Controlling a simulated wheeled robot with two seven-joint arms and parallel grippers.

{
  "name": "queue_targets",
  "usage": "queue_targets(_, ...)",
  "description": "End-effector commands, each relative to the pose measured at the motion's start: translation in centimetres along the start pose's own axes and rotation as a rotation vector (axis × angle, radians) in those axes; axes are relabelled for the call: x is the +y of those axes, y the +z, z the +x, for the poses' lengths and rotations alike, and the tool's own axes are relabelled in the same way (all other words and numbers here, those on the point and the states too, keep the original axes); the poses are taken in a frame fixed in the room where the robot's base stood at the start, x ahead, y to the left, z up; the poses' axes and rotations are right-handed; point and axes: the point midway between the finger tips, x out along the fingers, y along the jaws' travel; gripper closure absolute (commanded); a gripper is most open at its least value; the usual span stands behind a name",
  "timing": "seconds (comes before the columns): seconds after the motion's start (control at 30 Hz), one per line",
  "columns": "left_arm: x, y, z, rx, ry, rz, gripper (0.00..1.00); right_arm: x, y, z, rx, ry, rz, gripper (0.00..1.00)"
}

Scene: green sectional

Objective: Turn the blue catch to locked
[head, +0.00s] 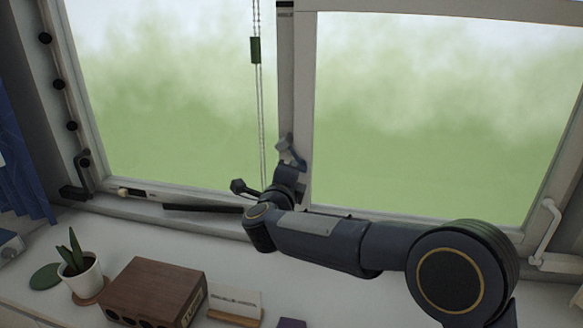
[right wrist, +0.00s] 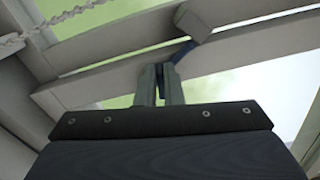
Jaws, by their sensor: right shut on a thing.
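The blue catch (head: 290,152) is on the upright frame post between the two window panes, low down. In the head view its small angled lever shows just above my right gripper (head: 294,166). In the right wrist view the gripper's two fingers (right wrist: 160,84) are close together at the dark blue part of the catch (right wrist: 180,51). A pale block (right wrist: 205,20) sits at the upper end of this blue part. My right gripper is shut on the catch and hides part of it. My left gripper is not in view.
A beaded cord with a green piece (head: 255,50) hangs just left of the post. A white window lever (head: 545,230) is at the right. A potted plant (head: 82,275), wooden box (head: 155,287) and card on a stand (head: 235,302) stand on the white surface below.

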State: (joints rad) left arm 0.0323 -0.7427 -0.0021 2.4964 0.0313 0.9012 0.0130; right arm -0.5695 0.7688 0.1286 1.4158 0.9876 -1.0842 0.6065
Motion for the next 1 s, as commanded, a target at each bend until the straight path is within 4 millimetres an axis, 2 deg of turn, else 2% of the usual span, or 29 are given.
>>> queue_targets(0.4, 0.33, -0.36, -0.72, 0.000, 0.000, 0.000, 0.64, 0.28, -0.49, 0.27, 0.012, 0.000, -0.193, 1.00)
queue_targets(0.97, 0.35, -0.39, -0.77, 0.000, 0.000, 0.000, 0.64, 0.23, -0.57, 0.32, 0.013, -0.003, -0.220, 1.00)
queue_targets(1.0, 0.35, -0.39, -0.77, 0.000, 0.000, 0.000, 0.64, 0.22, -0.57, 0.32, 0.014, -0.003, -0.219, 0.89)
